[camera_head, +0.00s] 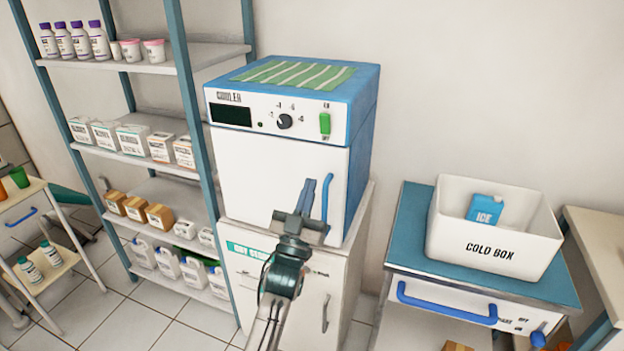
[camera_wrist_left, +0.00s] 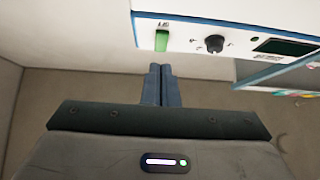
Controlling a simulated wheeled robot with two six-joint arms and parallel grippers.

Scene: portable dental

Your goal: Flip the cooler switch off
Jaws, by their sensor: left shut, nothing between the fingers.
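The cooler (camera_head: 275,185) is a white and blue box labelled COOLER, standing on a white cabinet. Its green switch (camera_head: 325,124) is at the right of the front panel, beside a dark knob (camera_head: 284,121). The switch also shows in the left wrist view (camera_wrist_left: 162,41), and the knob is beside it (camera_wrist_left: 214,44). I cannot tell which position the switch is in. My left gripper (camera_head: 306,192) is shut and empty in front of the cooler door, below the switch and apart from it. Its closed fingertips also show in the left wrist view (camera_wrist_left: 160,72). My right gripper is not in view.
A blue door handle (camera_head: 326,200) is close to the right of my left fingers. A green striped cloth (camera_head: 295,74) lies on the cooler. Shelves (camera_head: 130,66) with bottles and boxes stand at left. A white cold box (camera_head: 490,248) stands on a table at right.

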